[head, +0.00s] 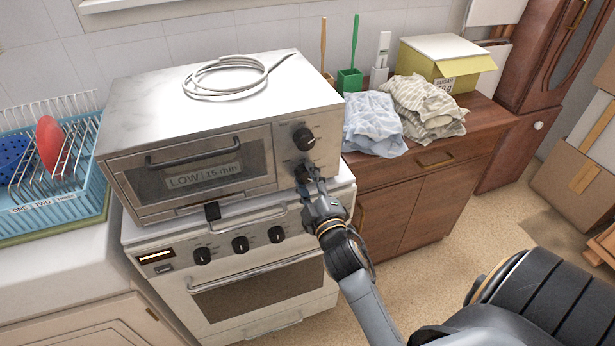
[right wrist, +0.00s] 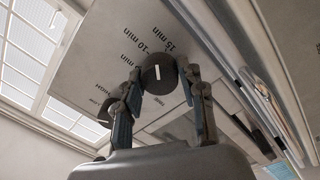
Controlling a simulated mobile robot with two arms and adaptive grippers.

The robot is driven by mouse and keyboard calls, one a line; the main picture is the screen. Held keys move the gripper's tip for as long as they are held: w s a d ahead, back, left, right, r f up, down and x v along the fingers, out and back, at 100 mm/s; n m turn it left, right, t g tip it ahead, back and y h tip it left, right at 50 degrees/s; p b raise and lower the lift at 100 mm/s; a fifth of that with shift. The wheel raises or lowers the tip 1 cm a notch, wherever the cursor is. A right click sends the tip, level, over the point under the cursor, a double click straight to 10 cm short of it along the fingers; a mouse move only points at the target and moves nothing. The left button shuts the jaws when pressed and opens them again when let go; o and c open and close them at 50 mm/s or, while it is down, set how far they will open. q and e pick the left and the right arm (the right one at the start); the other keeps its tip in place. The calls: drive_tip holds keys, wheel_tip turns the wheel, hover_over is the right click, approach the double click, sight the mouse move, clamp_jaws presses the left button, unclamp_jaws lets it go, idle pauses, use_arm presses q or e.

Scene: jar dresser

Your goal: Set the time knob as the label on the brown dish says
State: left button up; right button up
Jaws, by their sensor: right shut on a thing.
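The time knob (head: 301,173) is the lower dark knob on the steel toaster oven's front. My right gripper (head: 311,182) is at it. In the right wrist view the fingers (right wrist: 161,88) close on both sides of the time knob (right wrist: 158,70). Its white mark points roughly up toward the "10 min" print, with "15 min" to the right; the exact setting is unclear. A label (head: 204,175) reading "LOW | 15 min" shows behind the oven's glass door. The dish bearing it is barely distinguishable there. My left gripper is out of view.
Another knob (head: 303,138) sits just above the time knob. The toaster oven (head: 150,105) stands on a white stove with several knobs. A wooden dresser (head: 425,160) with folded cloths (head: 425,100) is close on the right. A blue dish rack (head: 60,205) is at left.

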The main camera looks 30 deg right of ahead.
drive_tip(key=shift+m+p, duration=0.7)
drive_tip(key=shift+m, duration=1.3)
drive_tip(key=o, duration=1.2)
